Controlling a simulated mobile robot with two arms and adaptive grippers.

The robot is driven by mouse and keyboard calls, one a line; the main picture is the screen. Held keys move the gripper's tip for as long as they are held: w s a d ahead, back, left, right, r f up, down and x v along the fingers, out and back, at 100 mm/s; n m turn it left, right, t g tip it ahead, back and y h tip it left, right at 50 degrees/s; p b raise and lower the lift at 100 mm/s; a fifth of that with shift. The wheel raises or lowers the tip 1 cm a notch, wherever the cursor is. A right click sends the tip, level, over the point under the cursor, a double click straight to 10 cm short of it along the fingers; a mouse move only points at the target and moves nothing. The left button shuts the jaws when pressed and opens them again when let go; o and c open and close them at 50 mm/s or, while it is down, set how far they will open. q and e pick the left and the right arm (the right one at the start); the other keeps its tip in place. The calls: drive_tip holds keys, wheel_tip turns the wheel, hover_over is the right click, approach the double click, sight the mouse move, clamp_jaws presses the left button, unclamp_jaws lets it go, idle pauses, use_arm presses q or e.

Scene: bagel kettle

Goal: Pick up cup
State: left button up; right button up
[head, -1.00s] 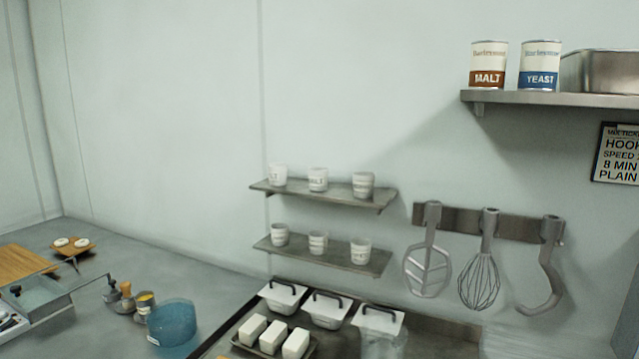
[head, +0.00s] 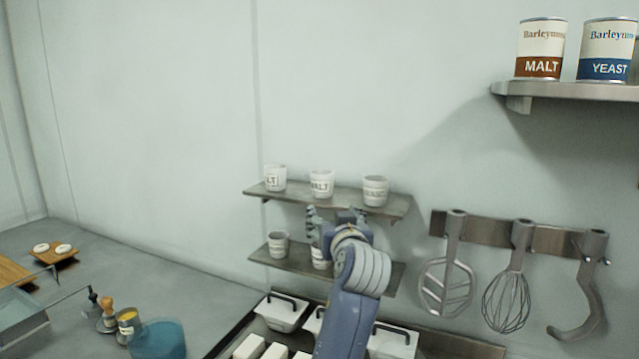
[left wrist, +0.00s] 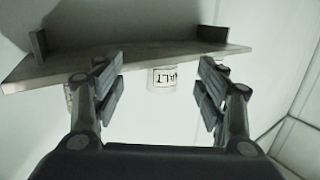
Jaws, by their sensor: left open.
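Small white cups with dark lettering stand upright on two wall shelves. On the upper shelf are a left cup (head: 275,178), a middle cup marked MALT (head: 321,183) and a right cup (head: 375,190). The lower shelf holds a left cup (head: 277,245) and another cup (head: 319,258) partly behind my arm. My left gripper (head: 335,215) is open and empty, just below and in front of the upper shelf's middle cup. In the left wrist view, which looks upside down, a lettered cup (left wrist: 162,78) shows between the spread fingers, apart from them.
The upper shelf (head: 290,196) and lower shelf (head: 300,262) are close together. Hanging mixer tools (head: 513,285) are to the right. Lidded containers (head: 281,311) stand below, partly hidden by my arm. The wall above the upper shelf is clear.

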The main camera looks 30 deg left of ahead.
use_arm(q)
drive_tip(key=y, duration=0.1)
approach(325, 180)
drive_tip(key=shift+n, duration=0.4)
drive_tip(key=p+x, duration=0.2)
drive_tip(key=x, duration=0.3)
drive_tip(key=shift+w+a+r, duration=0.1)
drive_tip(key=shift+a+r, duration=0.05)
drive_tip(key=shift+a, duration=0.1)
drive_tip(key=shift+w+a, duration=0.2)
drive_tip(key=shift+w, duration=0.05)
drive_tip(key=p+x, duration=0.3)
drive_tip(key=x, duration=0.1)
drive_tip(key=shift+w+p, duration=0.15)
drive_tip(key=shift+p, duration=0.25)
drive_tip(key=shift+w+a+f, duration=0.2)
drive_tip(key=shift+w+a, duration=0.05)
drive_tip(key=shift+w+a+f, duration=0.1)
drive_tip(key=shift+f, duration=0.05)
drive_tip(key=shift+c, duration=1.3)
drive_tip(key=c, duration=0.8)
use_arm(e)
wheel_tip(325, 180, up, 6)
drive_tip(key=shift+w+a+f, duration=0.1)
drive_tip(key=shift+w, duration=0.05)
